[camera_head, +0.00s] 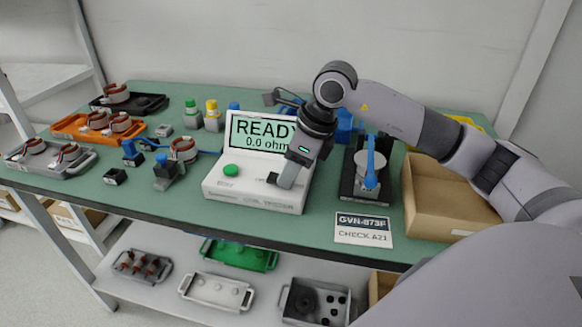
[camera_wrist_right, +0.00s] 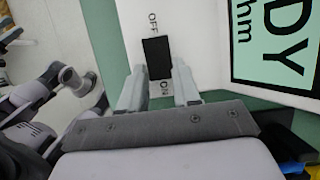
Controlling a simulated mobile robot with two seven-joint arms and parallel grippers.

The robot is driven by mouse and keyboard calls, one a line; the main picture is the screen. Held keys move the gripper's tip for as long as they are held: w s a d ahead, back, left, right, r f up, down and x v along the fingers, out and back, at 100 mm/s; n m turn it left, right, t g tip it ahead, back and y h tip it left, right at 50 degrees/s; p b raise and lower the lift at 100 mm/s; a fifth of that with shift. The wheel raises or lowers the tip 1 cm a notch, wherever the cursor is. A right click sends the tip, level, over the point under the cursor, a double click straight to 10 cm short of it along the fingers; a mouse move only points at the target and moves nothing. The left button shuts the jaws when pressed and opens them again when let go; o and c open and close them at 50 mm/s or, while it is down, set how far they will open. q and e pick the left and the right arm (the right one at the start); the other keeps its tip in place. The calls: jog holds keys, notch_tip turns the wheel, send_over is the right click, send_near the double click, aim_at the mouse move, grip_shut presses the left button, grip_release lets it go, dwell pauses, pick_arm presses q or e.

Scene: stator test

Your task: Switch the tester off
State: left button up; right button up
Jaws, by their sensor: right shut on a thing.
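The tester (camera_head: 255,200) is a white box on the green bench, with a green button (camera_head: 231,170) at its front left. Its screen (camera_head: 258,133) is lit and reads READY 0.0 ohm. My right gripper (camera_head: 285,181) points down at the tester's front right. In the right wrist view, the black switch (camera_wrist_right: 157,60) lies between the OFF and ON labels. The fingertips of my right gripper (camera_wrist_right: 158,85) are at its ON end, one on each side, shut on the switch. My left gripper is not in view.
Right of the tester stand a dark fixture with a blue clamp (camera_head: 370,165) and an open cardboard box (camera_head: 435,205). A label card (camera_head: 363,230) lies in front. Left are an orange tray (camera_head: 78,135), a grey tray (camera_head: 75,167) and small blue-and-black devices. A shelf below holds trays.

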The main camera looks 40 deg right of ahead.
jog(key=shift+w+a+r+g+h+p, duration=0.25)
jog(key=shift+r+g+p, duration=0.2)
jog(key=shift+p, duration=0.55)
jog(key=shift+g+h+p, duration=0.25)
jog(key=shift+p, duration=0.25)
jog(key=shift+w+f+g+h+p, duration=0.1)
jog(key=shift+g+h+p, duration=0.2)
jog(key=shift+p, duration=0.15)
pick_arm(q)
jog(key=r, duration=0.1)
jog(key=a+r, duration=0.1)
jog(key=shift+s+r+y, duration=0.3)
pick_arm(e)
jog(key=shift+f, duration=0.1)
jog(key=o, duration=1.1)
jog(key=shift+c, duration=0.2)
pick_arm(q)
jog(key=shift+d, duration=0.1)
pick_arm(e)
notch_tip(320, 180, up, 7)
jog(key=shift+s+d, duration=0.25)
jog(key=shift+s, duration=0.1)
